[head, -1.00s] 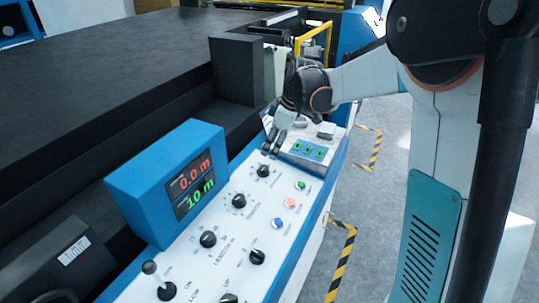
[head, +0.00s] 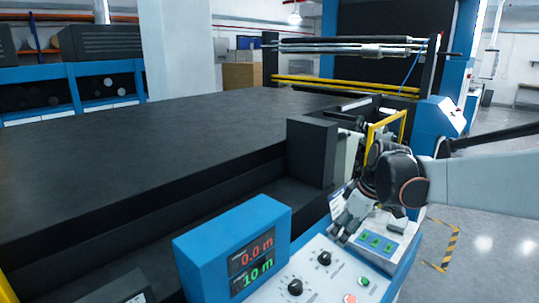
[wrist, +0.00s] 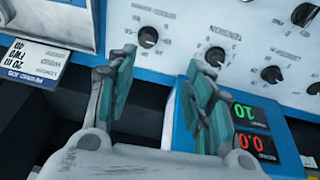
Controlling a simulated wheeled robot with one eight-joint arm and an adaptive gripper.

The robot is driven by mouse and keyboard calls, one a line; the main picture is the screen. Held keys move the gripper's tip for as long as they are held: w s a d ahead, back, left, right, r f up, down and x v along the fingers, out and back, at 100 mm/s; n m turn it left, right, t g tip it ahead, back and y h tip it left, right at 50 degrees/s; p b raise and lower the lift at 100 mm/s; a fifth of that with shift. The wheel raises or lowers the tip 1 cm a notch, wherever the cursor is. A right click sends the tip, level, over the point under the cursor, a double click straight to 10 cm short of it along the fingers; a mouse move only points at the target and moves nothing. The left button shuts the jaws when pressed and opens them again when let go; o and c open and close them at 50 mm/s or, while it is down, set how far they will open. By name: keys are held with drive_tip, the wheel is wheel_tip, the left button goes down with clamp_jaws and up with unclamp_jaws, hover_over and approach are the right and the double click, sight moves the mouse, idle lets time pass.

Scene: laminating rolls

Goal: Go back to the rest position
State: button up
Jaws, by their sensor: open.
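My gripper (head: 341,232) hangs over the far part of the white control panel (head: 318,246), its fingers pointing down. In the wrist view my gripper (wrist: 160,76) has its two green-padded fingers apart, with nothing between them. A black knob (head: 324,258) sits just in front of the fingertips in the head view. In the wrist view one knob (wrist: 148,37) shows beyond the gap and another (wrist: 215,56) lies by the right finger. I cannot tell whether a finger touches the panel.
A blue display box (head: 232,240) reading 0.0 m and 10 m stands on the panel's left. A button box with green buttons (head: 376,242) lies right of the gripper. A yellow frame (head: 388,128) and black block (head: 311,153) rise behind. Open floor (head: 490,220) lies right.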

drive_tip(key=s+a+m+t+h, duration=0.2)
drive_tip(key=s+m, duration=0.7)
drive_tip(key=s, duration=1.5)
drive_tip(key=shift+s+t, duration=0.4)
drive_tip(key=shift+t, duration=0.7)
drive_tip(key=shift+a, duration=0.1)
drive_tip(key=shift+c, duration=0.6)
